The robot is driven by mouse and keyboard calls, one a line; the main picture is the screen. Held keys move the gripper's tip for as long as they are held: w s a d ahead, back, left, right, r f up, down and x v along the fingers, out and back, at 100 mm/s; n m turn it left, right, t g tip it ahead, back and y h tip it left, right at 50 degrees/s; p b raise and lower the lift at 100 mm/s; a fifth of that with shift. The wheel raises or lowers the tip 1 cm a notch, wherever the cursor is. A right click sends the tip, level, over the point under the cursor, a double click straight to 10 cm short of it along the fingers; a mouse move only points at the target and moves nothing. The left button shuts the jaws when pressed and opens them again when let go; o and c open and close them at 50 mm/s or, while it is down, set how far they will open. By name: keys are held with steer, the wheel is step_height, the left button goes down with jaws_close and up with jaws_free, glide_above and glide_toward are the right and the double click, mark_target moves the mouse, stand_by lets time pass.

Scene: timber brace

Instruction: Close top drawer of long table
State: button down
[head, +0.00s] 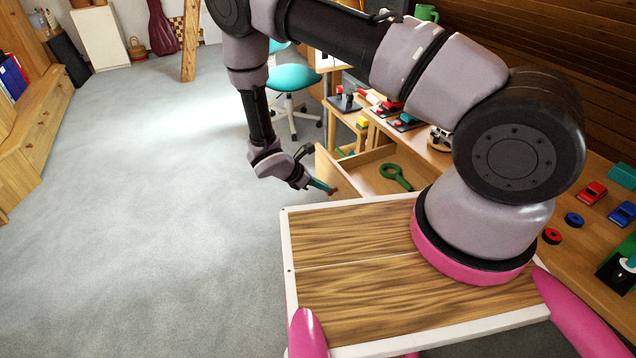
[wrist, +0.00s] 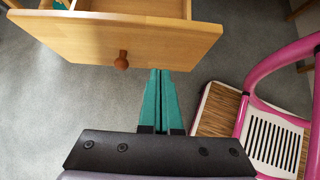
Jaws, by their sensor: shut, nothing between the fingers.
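The long table (head: 432,153) is light wood and runs along the right side of the head view. Its drawer (head: 352,170) stands pulled out, and a green magnifying glass (head: 397,177) lies in it. In the wrist view the drawer front (wrist: 70,36) spans the upper left, with a round reddish-brown knob (wrist: 121,61) on it. My gripper (head: 328,188) has teal fingers, pressed together and empty, close to the front's outer side. In the wrist view the fingertips (wrist: 160,71) are right of the knob, by the front's lower edge; I cannot tell whether they touch it.
Toy cars such as a red one (head: 592,194) and other small items lie on the tabletop. A teal swivel chair (head: 294,80) stands beyond the drawer. Grey carpet (head: 170,200) is open to the left. A wooden cabinet (head: 38,125) stands at the far left.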

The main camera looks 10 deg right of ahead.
mark_target(350, 190)
steer(key=d+f, duration=0.1)
steer(key=d, duration=0.1)
steer(key=w+d+f, duration=0.1)
steer(key=d, duration=0.1)
steer(key=w+d+f, duration=0.1)
steer(key=d, duration=0.1)
steer(key=shift+f, duration=0.15)
steer(key=shift+w+d, duration=0.1)
steer(key=shift+d, duration=0.4)
